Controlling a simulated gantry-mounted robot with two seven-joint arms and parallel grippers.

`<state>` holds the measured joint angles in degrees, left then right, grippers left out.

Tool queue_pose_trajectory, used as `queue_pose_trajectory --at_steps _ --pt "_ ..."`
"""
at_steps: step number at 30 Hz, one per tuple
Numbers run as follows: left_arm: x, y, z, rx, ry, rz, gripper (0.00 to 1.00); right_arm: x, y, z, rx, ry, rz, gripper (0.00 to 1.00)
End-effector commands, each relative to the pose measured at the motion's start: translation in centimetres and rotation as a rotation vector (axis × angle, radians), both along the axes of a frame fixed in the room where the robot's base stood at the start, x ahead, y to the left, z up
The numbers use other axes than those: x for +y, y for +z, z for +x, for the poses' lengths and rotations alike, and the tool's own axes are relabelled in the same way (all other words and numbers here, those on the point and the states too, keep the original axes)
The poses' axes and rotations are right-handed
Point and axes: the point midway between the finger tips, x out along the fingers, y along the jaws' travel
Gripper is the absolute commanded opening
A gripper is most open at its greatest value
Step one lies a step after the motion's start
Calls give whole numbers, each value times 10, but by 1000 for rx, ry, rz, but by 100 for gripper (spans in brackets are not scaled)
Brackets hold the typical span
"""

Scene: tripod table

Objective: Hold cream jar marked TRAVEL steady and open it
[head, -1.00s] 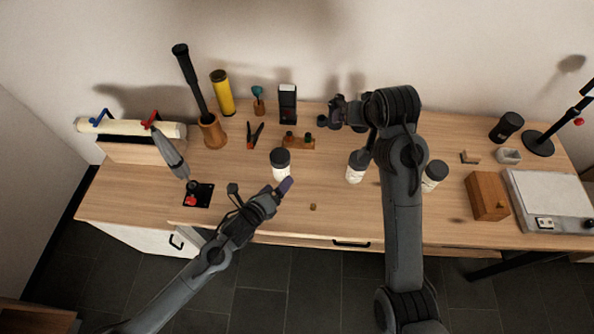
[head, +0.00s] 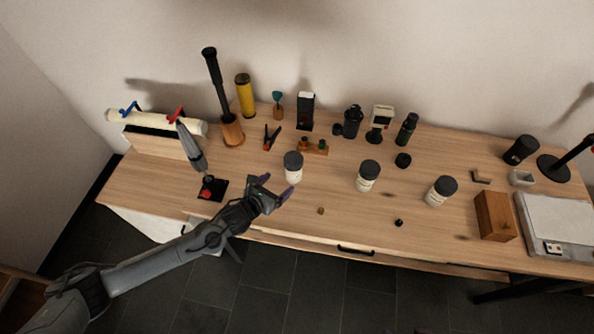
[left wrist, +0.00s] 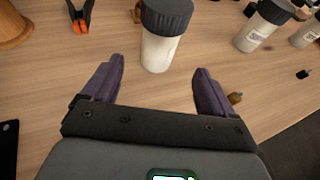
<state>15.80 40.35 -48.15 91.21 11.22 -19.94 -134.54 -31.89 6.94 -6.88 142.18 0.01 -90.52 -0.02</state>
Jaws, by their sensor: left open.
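Three white jars with dark lids stand upright on the table: a left jar (head: 293,172), a middle jar (head: 367,182) and a right jar (head: 437,196). I cannot read TRAVEL on any of them. My left gripper (head: 278,186) is open and empty, just in front of the left jar. In the left wrist view the left jar (left wrist: 160,50) stands just beyond the open purple fingers (left wrist: 159,66), roughly centred between them, with its lid on. The middle jar (left wrist: 255,36) shows there at upper right. My right gripper is not in view.
A black joystick-like device (head: 212,189) sits left of my gripper. An orange-tipped clamp (head: 271,137) and a wooden stand (head: 314,147) are behind the left jar. A wooden box (head: 494,215) stands at the right. Small knobs (head: 320,211) (head: 398,222) lie near the front edge.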

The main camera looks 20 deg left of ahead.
Motion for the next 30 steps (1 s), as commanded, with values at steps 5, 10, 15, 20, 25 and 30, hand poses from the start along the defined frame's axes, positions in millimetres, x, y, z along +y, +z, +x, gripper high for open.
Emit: queue_pose_trajectory --at_steps 5,10,15,20,25,30 --pt "-4 -5 16 -4 2 -3 87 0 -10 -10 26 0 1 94" --pt "-9 -14 37 -4 1 -2 87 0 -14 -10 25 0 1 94" --pt "-13 -19 49 -3 -1 -2 87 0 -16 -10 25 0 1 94" --pt "-14 -20 55 -2 1 -3 87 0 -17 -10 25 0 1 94" --pt "-18 -26 73 -3 0 -4 87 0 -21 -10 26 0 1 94" --pt "-21 -33 91 -3 1 -4 87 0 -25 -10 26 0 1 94"
